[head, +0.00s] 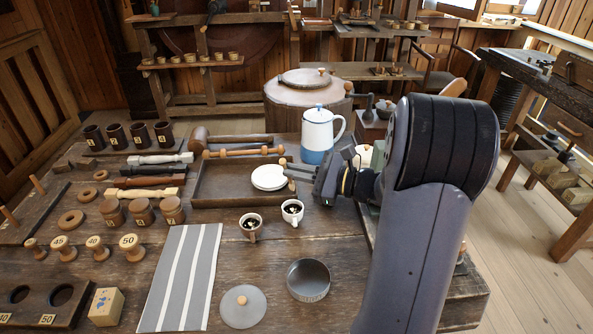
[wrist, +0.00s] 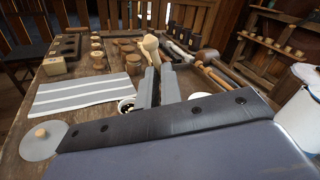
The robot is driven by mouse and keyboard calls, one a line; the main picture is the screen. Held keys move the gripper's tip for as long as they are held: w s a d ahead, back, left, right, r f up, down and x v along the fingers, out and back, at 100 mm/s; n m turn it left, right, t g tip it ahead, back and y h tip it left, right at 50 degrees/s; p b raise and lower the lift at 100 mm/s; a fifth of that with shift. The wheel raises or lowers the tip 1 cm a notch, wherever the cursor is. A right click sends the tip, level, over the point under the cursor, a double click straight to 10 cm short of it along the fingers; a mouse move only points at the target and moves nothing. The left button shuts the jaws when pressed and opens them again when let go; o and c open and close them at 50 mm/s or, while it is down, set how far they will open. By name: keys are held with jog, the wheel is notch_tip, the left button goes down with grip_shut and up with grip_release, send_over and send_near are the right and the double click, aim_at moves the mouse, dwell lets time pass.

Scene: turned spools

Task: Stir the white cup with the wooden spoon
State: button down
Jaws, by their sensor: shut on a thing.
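The white cup (head: 291,220) stands on the table in front of the tray, with dark liquid in it. A pinkish-brown cup (head: 250,236) with dark contents stands just left of it. My gripper (head: 285,170) is above the tray's right part, behind and above the white cup. In the wrist view my gripper (wrist: 158,85) is shut on the wooden spoon (wrist: 150,44), whose pale rounded end sticks up beyond the fingertips. A cup (wrist: 125,103) shows partly behind the fingers there; I cannot tell which one.
White plates (head: 268,178) lie in the dark tray (head: 215,198). A white and blue pot (head: 318,135) stands behind my gripper. A grey bowl (head: 308,281), a lid (head: 243,308) and a striped cloth (head: 180,280) lie in front. Wooden jars (head: 142,211) stand left.

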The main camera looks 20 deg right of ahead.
jog(key=shift+f+b, duration=3.25)
jog(key=shift+f, duration=1.05)
jog(key=shift+d, duration=0.4)
